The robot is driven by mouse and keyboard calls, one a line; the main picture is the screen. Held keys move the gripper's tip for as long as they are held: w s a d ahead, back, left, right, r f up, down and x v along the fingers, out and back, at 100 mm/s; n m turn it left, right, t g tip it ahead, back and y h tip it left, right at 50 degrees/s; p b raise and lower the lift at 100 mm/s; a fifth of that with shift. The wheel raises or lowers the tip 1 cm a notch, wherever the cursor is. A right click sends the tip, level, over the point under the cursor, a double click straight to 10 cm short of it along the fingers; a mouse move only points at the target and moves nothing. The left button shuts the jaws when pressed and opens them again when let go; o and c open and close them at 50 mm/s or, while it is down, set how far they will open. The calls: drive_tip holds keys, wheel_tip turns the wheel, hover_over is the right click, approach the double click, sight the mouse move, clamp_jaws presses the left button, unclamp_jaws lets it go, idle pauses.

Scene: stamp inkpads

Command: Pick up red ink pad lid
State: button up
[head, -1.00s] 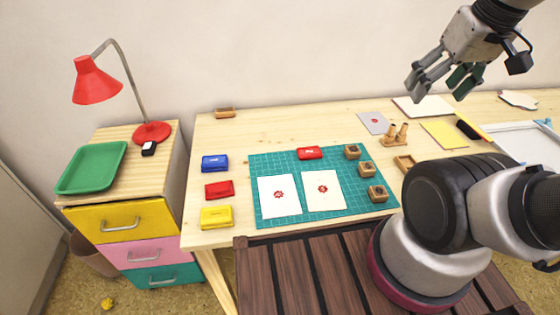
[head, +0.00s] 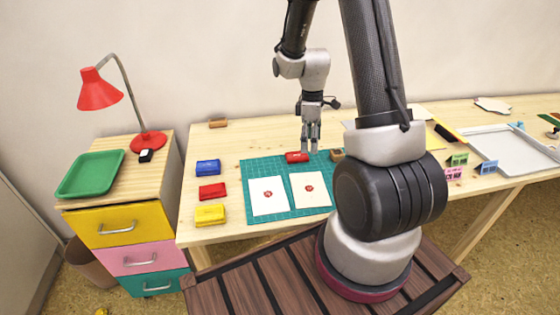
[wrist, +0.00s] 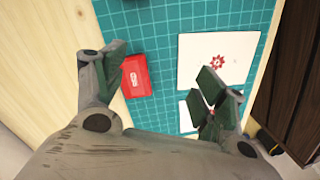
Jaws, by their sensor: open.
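A red ink pad with a small white mark on top (head: 297,157) lies at the back of the teal cutting mat (head: 262,172). It also shows in the wrist view (wrist: 135,76), beside the left finger. I cannot tell its lid from its base. A second red ink pad (head: 212,191) lies on the bare table left of the mat, between a blue pad (head: 207,167) and a yellow pad (head: 209,214). My gripper (head: 311,149) points down above the mat's back part, just right of the marked red pad. It is open and empty, its fingers spread apart (wrist: 165,68).
Two white cards with red stamps (head: 268,195) (head: 310,189) lie on the mat. A wooden stamp (head: 337,155) stands right of my gripper; my arm hides others. A grey tray (head: 497,148) is far right. A side cabinet (head: 118,222) holds a green tray (head: 90,174) and red lamp (head: 98,92).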

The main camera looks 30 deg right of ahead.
sight(300, 155)
drive_tip(key=w+n, duration=0.2)
drive_tip(key=w+n+t, duration=0.1)
drive_tip(key=shift+a+r, duration=0.3)
drive_tip(key=shift+a, duration=0.05)
drive_tip(key=shift+w+f+n, duration=0.15)
drive_tip(key=shift+w+n, duration=0.15)
drive_tip(key=shift+n, duration=0.5)
drive_tip(key=f, duration=0.7)
drive_tip(key=shift+w+a+f, duration=0.15)
drive_tip(key=shift+w+f, duration=0.15)
drive_tip(key=shift+w, duration=0.05)
drive_tip(key=c, duration=0.9)
